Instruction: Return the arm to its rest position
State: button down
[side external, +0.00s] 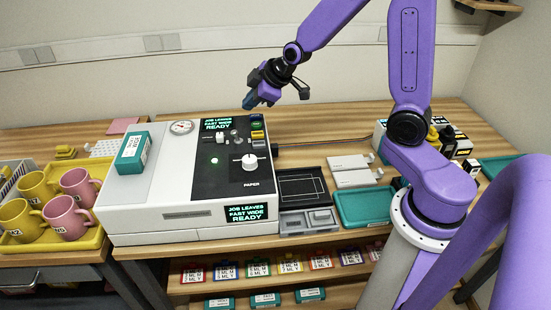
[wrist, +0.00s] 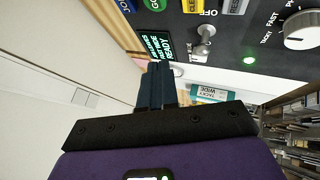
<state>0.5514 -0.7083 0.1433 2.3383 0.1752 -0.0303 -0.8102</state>
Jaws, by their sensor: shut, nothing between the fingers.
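My gripper (side external: 252,101) hangs in the air above the back part of the white press machine (side external: 150,208), near its dark control panel. It is apart from the machine and holds nothing. In the wrist view my gripper's fingers (wrist: 158,72) are pressed together, pointing toward the small green-lettered screen (wrist: 155,45). The upper arm is raised and bent. The panel shows a white dial (side external: 250,162), a lever switch and coloured buttons. Its displays read "JOB LEAVES FAST WIDE READY".
A teal box (side external: 133,152) lies on the machine's top. A yellow tray (side external: 50,243) with yellow and pink mugs stands at the left. A teal tray (side external: 364,207) and a black tray (side external: 302,186) lie right of the machine. Colourful tagged cards sit on the shelf below.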

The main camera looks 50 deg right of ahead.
jog(key=s+a+n+g+y, duration=0.1)
jog(key=s+a+g, duration=0.3)
jog(key=s, duration=0.5)
jog(key=s+a+n+g+y, duration=0.1)
jog(key=s+a, duration=0.5)
jog(key=s, duration=0.3)
jog(key=s+d+g+h, duration=0.1)
jog(key=s, duration=0.6)
jog(key=s+d+r+n+g+h, duration=0.1)
jog(key=s+d, duration=0.1)
jog(key=s, duration=0.5)
jog(key=shift+s+d+r+n+g+h, duration=0.25)
jog(key=shift+s+r+n+g+h, duration=0.05)
jog(key=shift+g+h, duration=0.1)
